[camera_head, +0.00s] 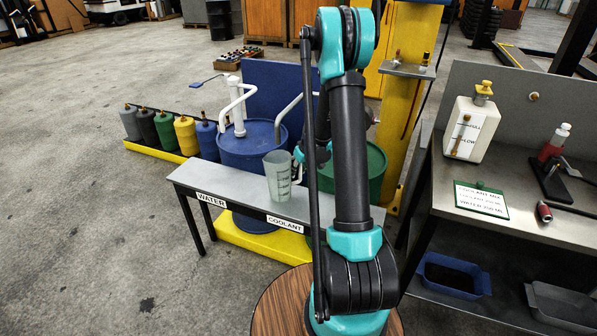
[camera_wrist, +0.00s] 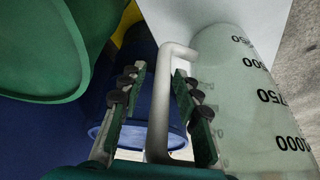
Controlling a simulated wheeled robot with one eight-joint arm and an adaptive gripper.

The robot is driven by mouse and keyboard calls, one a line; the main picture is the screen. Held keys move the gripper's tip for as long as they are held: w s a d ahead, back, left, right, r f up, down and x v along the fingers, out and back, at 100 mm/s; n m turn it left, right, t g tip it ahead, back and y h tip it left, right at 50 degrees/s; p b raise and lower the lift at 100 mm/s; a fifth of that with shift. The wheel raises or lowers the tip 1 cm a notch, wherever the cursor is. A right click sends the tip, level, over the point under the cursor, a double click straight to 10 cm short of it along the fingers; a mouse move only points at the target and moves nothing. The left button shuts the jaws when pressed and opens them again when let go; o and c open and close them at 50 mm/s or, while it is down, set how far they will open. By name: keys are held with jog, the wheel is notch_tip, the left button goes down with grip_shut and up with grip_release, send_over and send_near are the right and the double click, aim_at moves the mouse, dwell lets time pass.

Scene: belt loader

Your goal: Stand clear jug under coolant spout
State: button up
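The clear jug (camera_head: 277,177), with black volume marks, stands upright on the narrow grey bench, behind the COOLANT label (camera_head: 285,223). A pale pipe (camera_head: 291,106) ends just above the jug in the head view; I cannot tell whether it is directly over it. The green drum (camera_head: 376,169) is partly behind my arm. In the wrist view the jug (camera_wrist: 235,100) is at right and its pale handle (camera_wrist: 160,105) passes between the fingers of my gripper (camera_wrist: 160,72). A gap shows beside the handle, so the gripper looks open around it.
A blue drum (camera_head: 250,152) with a white pump stands behind the bench (camera_head: 228,186) near the WATER label (camera_head: 211,200). At right, a grey worktable (camera_head: 500,235) holds a white canister (camera_head: 472,128) and a sign (camera_head: 481,199).

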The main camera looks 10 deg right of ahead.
jog(key=v, duration=1.2)
jog(key=s+a+m+h, duration=0.1)
jog(key=s+a+m, duration=0.1)
jog(key=s, duration=1.3)
jog(key=s+a+m, duration=0.2)
jog(key=s+a, duration=0.2)
jog(key=s, duration=1.1)
jog(key=shift+h, duration=0.4)
